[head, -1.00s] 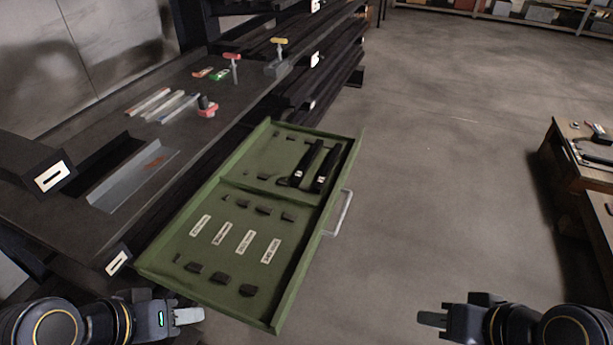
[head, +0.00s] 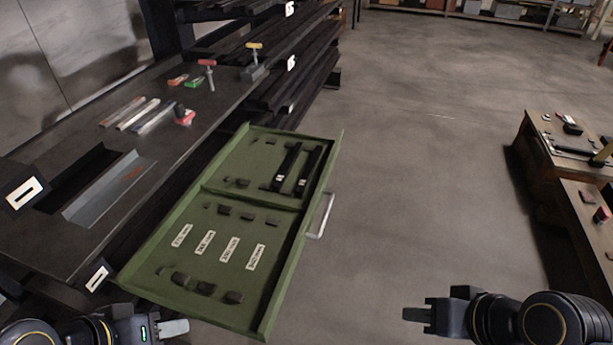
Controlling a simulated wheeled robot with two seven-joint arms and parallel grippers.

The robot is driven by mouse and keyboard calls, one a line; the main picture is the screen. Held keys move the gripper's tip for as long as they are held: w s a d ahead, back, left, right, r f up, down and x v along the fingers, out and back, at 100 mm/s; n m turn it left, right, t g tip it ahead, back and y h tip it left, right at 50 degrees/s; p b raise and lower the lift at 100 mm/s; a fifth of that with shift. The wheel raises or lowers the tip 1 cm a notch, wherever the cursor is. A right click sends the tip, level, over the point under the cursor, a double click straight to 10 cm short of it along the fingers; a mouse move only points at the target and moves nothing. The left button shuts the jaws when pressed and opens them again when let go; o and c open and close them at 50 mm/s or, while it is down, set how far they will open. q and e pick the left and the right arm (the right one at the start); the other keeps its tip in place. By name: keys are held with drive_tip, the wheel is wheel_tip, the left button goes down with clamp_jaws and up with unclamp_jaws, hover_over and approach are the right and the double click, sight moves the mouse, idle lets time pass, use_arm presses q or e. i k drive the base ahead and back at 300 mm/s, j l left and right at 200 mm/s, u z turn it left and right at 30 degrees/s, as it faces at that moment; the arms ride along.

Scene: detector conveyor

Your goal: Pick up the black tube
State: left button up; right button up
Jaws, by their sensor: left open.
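Two long black tube-like pieces lie side by side in the far compartment of the green drawer, a left one (head: 287,166) and a right one (head: 309,170), each with a small white label. I cannot tell which of them is the black tube. My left gripper (head: 176,328) is open, low at the left by the drawer's near end, apart from both pieces. My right gripper (head: 416,314) is over the floor to the right of the drawer, seen side-on, so its opening is hidden.
The open green drawer (head: 153,248) has several dark holders and white labels, and a handle (head: 321,215) on its right. A dark workbench (head: 120,190) with tools and a metal channel (head: 104,194) is at left. Tables (head: 562,182) stand at right. The floor between is clear.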

sight(301, 185)
drive_tip(key=u, duration=0.75)
drive_tip(key=i+l+u, duration=0.15)
drive_tip(key=l+u, duration=1.05)
drive_tip(key=l, duration=0.15)
drive_tip(key=i+l, duration=0.15)
drive_tip(key=l, duration=0.5)
drive_tip(key=i+l+u, duration=0.15)
drive_tip(key=l, duration=1.1)
drive_tip(key=i+u, duration=0.05)
